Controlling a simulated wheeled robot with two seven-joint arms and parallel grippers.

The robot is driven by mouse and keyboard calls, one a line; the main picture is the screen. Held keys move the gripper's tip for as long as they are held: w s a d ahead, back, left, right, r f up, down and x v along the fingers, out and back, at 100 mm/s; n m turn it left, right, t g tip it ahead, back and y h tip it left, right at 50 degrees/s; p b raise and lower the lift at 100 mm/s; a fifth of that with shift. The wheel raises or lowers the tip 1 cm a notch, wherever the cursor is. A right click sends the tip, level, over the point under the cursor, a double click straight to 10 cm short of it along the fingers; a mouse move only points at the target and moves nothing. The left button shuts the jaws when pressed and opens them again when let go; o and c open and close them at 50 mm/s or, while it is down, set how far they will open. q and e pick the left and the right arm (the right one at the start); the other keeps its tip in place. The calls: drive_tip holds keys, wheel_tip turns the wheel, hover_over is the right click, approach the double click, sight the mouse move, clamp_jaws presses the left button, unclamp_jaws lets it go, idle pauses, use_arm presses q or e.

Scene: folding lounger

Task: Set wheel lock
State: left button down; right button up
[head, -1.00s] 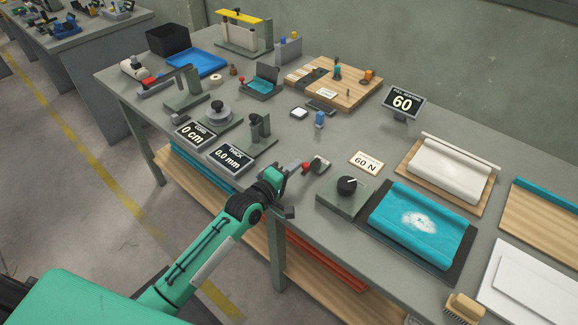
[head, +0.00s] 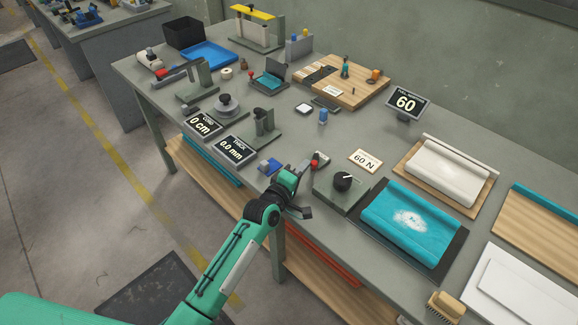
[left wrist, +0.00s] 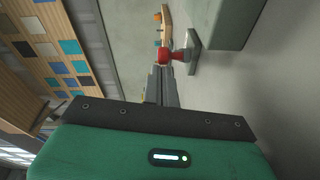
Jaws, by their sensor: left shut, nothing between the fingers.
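My left gripper (head: 305,170) is at the front edge of the grey bench, with its fingers shut and empty. Its tips are close beside a small red knob (head: 314,163) on a grey base (head: 322,157). In the left wrist view, the shut fingers (left wrist: 164,62) point at the red knob (left wrist: 183,55) and its grey plate (left wrist: 194,52); whether they touch cannot be told. No part marked as a wheel lock is readable. My right gripper is not in view.
A blue piece (head: 270,166) and a 0.0 mm display (head: 231,150) lie to the left.

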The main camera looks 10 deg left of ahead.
use_arm(q)
drive_tip(key=shift+s+d+r+p, duration=0.1)
drive_tip(key=shift+s+d+p, duration=0.1)
drive_tip(key=shift+d, duration=0.4)
drive_tip(key=shift+s+d+p, duration=0.1)
drive_tip(key=shift+d+p, duration=0.05)
drive_tip(key=shift+d, duration=1.15)
drive_tip(key=shift+d+p, duration=0.3)
drive_tip(key=shift+d, duration=0.15)
drive_tip(key=shift+d, duration=0.1)
